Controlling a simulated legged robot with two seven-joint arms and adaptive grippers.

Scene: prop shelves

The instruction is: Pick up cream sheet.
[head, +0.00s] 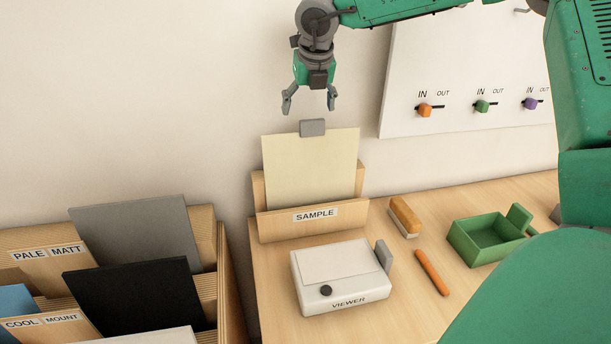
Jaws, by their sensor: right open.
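The cream sheet (310,170) stands upright in the wooden holder labelled SAMPLE (313,222) on the table. A grey clip or tab (312,128) sits at the middle of its top edge. The sheet's lower edge is hidden behind the holder's front board. My right gripper (309,104) points down just above the grey tab, with its fingers spread apart and nothing between them. The fingertips look clear of the tab, though depth is hard to judge. My left gripper is not in view.
A white VIEWER box (340,275) stands in front of the holder. A brush (404,216), an orange stick (432,272) and a green tray (486,240) lie to the right. A wooden rack (223,285) with several sheets is at the left. A white IN/OUT board (460,60) hangs behind.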

